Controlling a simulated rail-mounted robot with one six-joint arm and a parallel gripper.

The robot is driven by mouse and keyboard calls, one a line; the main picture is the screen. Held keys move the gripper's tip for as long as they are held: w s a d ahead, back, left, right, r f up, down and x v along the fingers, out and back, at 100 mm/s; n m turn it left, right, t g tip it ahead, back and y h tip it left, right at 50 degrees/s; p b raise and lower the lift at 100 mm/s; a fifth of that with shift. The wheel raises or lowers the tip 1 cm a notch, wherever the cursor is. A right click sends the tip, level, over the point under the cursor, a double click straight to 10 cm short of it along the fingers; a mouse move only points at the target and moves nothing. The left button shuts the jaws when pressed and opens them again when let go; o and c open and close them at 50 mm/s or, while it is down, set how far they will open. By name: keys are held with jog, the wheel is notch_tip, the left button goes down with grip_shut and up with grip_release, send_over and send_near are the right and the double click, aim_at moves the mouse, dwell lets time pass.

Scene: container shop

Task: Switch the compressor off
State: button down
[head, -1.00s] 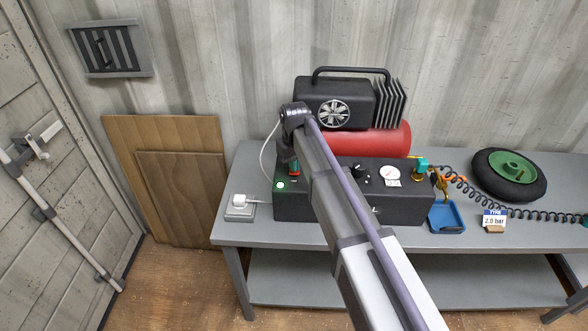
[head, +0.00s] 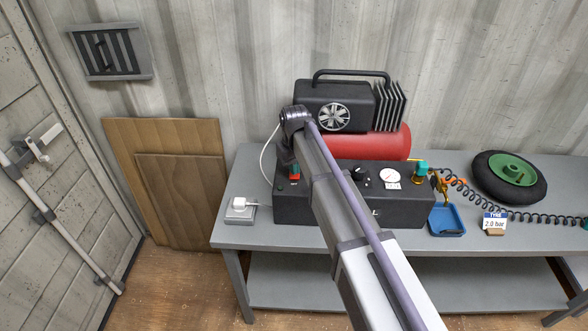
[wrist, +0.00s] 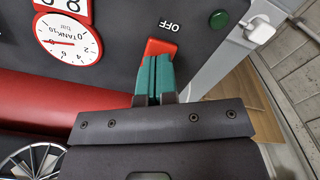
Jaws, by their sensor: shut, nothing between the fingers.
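The compressor (head: 350,205) stands on the grey bench, with a black front panel, a red tank (head: 385,143) and a finned black motor on top. Its red rocker switch (wrist: 160,47) is marked OFF beside one end in the wrist view. My gripper (wrist: 153,62) is shut, its teal fingertips at the red switch and seemingly touching it; they cover part of it. The round green lamp (wrist: 219,19) near the switch is dark. It also shows unlit in the head view (head: 280,188). The tank gauge (wrist: 68,41) is beside the switch.
A white plug sits in a socket box (head: 239,210) left of the compressor. A blue tray (head: 446,219), a tyre-pressure sign (head: 494,222), a coiled hose and a wheel (head: 510,177) are to the right. My arm crosses in front of the panel.

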notch_tip(320, 180, up, 6)
jog(key=p, duration=0.5)
jog(key=shift+r, duration=0.1)
jog(key=s+d+f+m, duration=0.1)
jog(key=s+d+m, duration=0.4)
jog(key=s+d, duration=1.5)
jog(key=s+b, duration=0.1)
jog(key=s, duration=0.3)
jog(key=shift+m, duration=0.4)
jog(key=shift+f, duration=0.1)
